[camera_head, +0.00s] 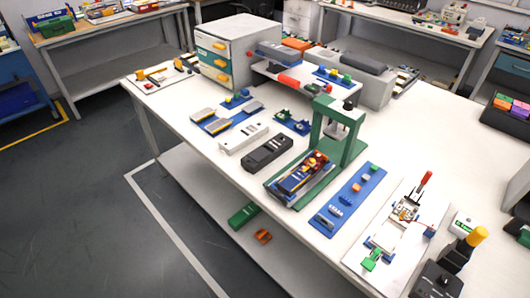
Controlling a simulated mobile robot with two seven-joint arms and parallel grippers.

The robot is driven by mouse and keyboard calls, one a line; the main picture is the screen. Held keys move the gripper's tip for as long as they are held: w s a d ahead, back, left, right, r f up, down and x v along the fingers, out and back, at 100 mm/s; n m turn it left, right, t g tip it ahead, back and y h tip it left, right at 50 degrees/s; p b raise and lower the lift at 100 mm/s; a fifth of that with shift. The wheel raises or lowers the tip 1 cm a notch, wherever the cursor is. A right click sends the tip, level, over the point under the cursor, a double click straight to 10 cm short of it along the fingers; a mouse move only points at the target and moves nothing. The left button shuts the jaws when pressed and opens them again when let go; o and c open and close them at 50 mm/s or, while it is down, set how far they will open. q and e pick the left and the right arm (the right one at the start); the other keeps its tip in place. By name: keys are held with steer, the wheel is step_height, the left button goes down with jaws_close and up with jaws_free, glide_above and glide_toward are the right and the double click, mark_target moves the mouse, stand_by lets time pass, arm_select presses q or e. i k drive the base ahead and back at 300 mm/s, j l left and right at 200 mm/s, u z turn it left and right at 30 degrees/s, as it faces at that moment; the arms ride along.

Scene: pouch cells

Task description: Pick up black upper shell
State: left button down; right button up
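A long black shell (267,155), which looks like the black upper shell, lies flat on the white table (190,135) near its front edge. It has small openings on its top face. A similar white shell (244,138) lies beside it to the left, with a narrow gap between them. Neither of my grippers shows in the head view.
A green press frame (352,150) stands right of the black shell, with a blue assembly (300,180) on its base. A blue strip tray (348,200) lies further right. A drawer cabinet (238,50) and a raised shelf (300,80) stand behind. The table's front edge is close.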

mark_target(260, 157)
steer(key=i+j+u, duration=0.25)
steer(key=u, duration=0.15)
steer(key=i+u, duration=0.35)
steer(key=i, duration=0.15)
